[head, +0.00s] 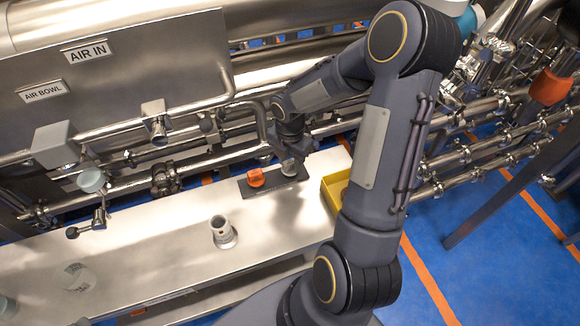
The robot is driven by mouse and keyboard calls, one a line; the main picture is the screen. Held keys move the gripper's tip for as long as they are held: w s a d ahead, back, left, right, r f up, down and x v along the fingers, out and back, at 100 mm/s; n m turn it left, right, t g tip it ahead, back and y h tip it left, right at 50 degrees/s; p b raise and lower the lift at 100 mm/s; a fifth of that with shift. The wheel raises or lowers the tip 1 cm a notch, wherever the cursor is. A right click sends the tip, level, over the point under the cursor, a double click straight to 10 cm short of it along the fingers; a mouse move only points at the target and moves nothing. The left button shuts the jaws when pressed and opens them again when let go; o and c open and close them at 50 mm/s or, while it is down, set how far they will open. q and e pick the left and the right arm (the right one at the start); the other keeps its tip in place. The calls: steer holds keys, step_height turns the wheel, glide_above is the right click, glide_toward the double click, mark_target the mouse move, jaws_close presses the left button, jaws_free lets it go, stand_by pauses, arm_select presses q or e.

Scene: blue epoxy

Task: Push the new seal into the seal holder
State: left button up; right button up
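A dark flat plate (273,188) lies on the pale bench near its back edge. An orange round piece (256,177) sits on the plate's left part. A small grey cylindrical piece (290,167) stands on the plate's right part. I cannot tell for sure which of these is the new seal or the seal holder. My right gripper (291,153) is right above the grey piece, pointing down. Its fingers are small and dark here, and I cannot tell whether they are open or touching it. My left gripper is not in view.
A grey fitting with a wide base (223,233) stands mid-bench (150,255). A yellow bin (337,190) is at the bench's right, partly behind my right arm. A clear round item (76,277) lies at left. Metal pipes run behind the bench.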

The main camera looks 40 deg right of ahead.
mark_target(290, 162)
jaws_close()
steer(key=shift+r, duration=0.1)
steer(key=shift+r+p, duration=3.65)
steer(key=shift+r, duration=0.3)
steer(key=shift+f, duration=0.1)
